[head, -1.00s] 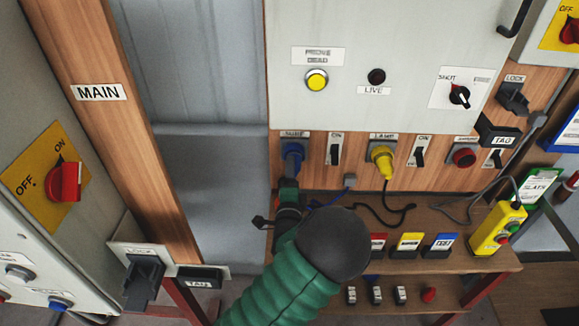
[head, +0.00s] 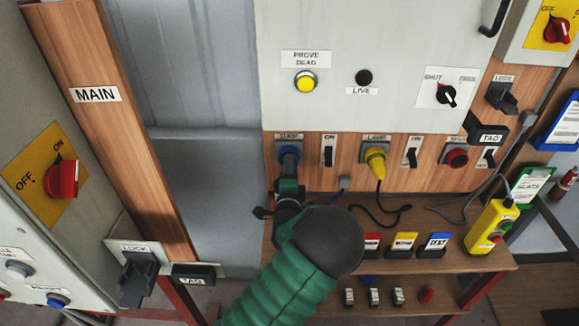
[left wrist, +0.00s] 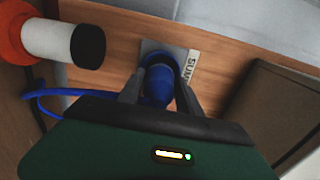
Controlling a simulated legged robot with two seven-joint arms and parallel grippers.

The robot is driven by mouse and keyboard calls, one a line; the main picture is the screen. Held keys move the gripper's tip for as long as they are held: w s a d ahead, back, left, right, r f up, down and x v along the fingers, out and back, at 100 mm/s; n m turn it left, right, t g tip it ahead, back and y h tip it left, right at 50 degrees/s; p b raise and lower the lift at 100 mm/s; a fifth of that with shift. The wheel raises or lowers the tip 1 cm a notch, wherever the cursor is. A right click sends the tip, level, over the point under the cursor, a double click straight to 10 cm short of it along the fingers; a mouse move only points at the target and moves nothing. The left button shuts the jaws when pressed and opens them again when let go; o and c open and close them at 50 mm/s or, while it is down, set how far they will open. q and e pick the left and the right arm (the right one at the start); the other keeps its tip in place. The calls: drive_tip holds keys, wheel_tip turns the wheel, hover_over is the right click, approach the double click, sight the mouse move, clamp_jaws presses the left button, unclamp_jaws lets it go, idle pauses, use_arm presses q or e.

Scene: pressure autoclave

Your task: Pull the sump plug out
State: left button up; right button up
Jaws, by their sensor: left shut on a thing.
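The blue sump plug (head: 288,155) sits at its socket under the sump label on the wooden panel. My left gripper (head: 288,170) reaches up to it from below and is shut on it. In the left wrist view the blue plug (left wrist: 160,82) is between the two dark fingers (left wrist: 160,92), against the grey socket plate (left wrist: 182,52). Its blue cord (left wrist: 60,92) runs off to the left. I cannot tell whether the plug is fully seated. My right gripper is not in view.
To the right are a switch (head: 328,150) and the yellow lamp plug (head: 375,158) with its black cord. Below, a wooden shelf (head: 480,262) holds red, yellow and blue blocks and a yellow pendant (head: 490,226). A wooden post (head: 110,130) stands left.

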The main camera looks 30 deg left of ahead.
use_arm(q)
drive_tip(key=shift+r, duration=0.1)
clamp_jaws()
drive_tip(key=shift+w+a, duration=0.1)
drive_tip(key=shift+a, duration=0.3)
drive_tip(key=o, duration=0.7)
unclamp_jaws()
drive_tip(key=o, duration=0.4)
drive_tip(key=shift+d, duration=0.3)
drive_tip(key=shift+o, duration=0.2)
drive_tip(key=shift+a+f, duration=0.15)
drive_tip(key=shift+f, duration=0.05)
